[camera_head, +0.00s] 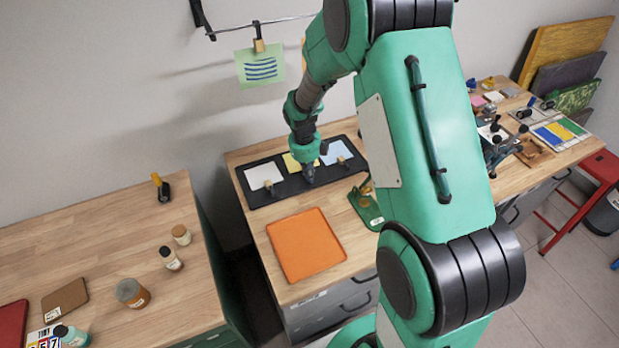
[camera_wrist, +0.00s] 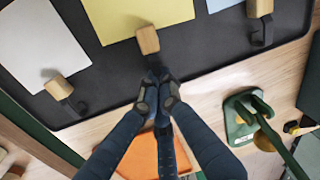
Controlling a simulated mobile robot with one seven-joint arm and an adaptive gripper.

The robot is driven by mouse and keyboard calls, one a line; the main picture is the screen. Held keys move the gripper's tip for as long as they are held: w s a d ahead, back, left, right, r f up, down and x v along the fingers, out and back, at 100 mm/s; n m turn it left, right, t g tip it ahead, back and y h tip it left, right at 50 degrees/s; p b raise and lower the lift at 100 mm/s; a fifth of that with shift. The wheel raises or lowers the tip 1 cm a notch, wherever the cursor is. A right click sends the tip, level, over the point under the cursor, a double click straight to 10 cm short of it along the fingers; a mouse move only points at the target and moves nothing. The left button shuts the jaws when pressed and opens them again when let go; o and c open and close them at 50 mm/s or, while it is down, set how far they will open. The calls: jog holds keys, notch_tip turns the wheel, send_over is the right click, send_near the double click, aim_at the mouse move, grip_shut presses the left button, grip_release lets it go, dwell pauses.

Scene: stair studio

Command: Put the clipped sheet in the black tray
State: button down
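The black tray (camera_head: 262,197) lies on the middle bench against the wall; it fills the top of the wrist view (camera_wrist: 105,98). On it lie a white sheet (camera_head: 263,174), a yellow sheet (camera_head: 290,162) and a pale blue sheet (camera_head: 337,152), each with a wooden clip block at its near edge. A green sheet with blue stripes (camera_head: 260,66) hangs from a wall rail by another wooden clip (camera_head: 259,45). My gripper (camera_wrist: 161,76) points down at the yellow sheet's clip (camera_wrist: 148,40). Its fingertips are close together and appear shut on the clip's dark tail, which they mostly hide.
An orange tray (camera_head: 306,245) lies in front of the black tray. A green stand with a brass-coloured part (camera_head: 367,207) is to its right. The left bench holds jars (camera_head: 132,292) and a yellow-handled tool (camera_head: 161,187); the right bench is crowded. A gap separates the left and middle benches.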

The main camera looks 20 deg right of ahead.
jog(key=shift+f, duration=0.25)
jog(key=c, duration=2.5)
grip_release()
jog(key=shift+o, duration=1.2)
notch_tip(320, 180, up, 12)
jog(key=a+p, duration=0.1)
jog(key=p, duration=0.1)
jog(key=shift+a, duration=0.1)
